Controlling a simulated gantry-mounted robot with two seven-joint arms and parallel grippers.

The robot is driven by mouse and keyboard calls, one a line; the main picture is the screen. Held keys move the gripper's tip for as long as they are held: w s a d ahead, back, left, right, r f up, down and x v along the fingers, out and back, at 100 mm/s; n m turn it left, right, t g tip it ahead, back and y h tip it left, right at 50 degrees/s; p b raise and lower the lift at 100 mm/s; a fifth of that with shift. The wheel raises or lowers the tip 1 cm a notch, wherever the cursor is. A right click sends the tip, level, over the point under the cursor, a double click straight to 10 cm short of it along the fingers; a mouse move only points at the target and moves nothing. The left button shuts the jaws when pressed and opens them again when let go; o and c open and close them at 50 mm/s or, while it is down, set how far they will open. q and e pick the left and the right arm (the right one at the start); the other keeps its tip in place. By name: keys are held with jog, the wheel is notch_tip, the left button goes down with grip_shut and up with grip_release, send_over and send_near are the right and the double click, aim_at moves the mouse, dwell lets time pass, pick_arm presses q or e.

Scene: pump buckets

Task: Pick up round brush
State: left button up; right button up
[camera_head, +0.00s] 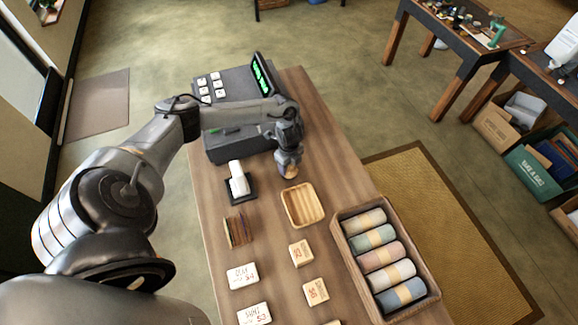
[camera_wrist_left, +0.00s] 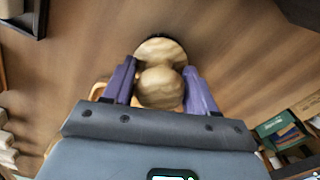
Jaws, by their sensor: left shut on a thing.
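The round brush (camera_wrist_left: 160,85) shows in the left wrist view as a pale wooden knob over a round wooden disc with a dark lower edge. My left gripper (camera_wrist_left: 160,90) is shut on the knob, with a purple finger on each side. In the head view the brush (camera_head: 290,171) is a small wooden piece under my left gripper (camera_head: 288,155), partly hidden by it. It is just behind the square wooden tray. I cannot tell whether its underside touches the table. My right gripper is not in view.
The empty wooden tray (camera_head: 288,206) lies in front of the brush. A cash register (camera_head: 236,84) stands behind on the wooden table (camera_head: 275,262). A crate of rolled cloths (camera_head: 429,272) is at the right. A white object on a black base (camera_head: 238,181), a small striped item (camera_head: 238,231) and price signs (camera_head: 243,275) are at the left.

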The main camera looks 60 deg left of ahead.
pick_arm(q)
jog(key=shift+r, duration=0.15)
jog(key=c, duration=0.3)
notch_tip(320, 180, up, 4)
jog(key=shift+f+b, duration=0.25)
jog(key=shift+b, duration=0.25)
jog(key=shift+c, duration=0.3)
jog(key=w+d+r+p, duration=0.3)
jog(key=d+r, duration=0.4)
jog(key=d, duration=0.4)
jog(key=shift+w, duration=0.45)
jog(key=shift+d, duration=0.1)
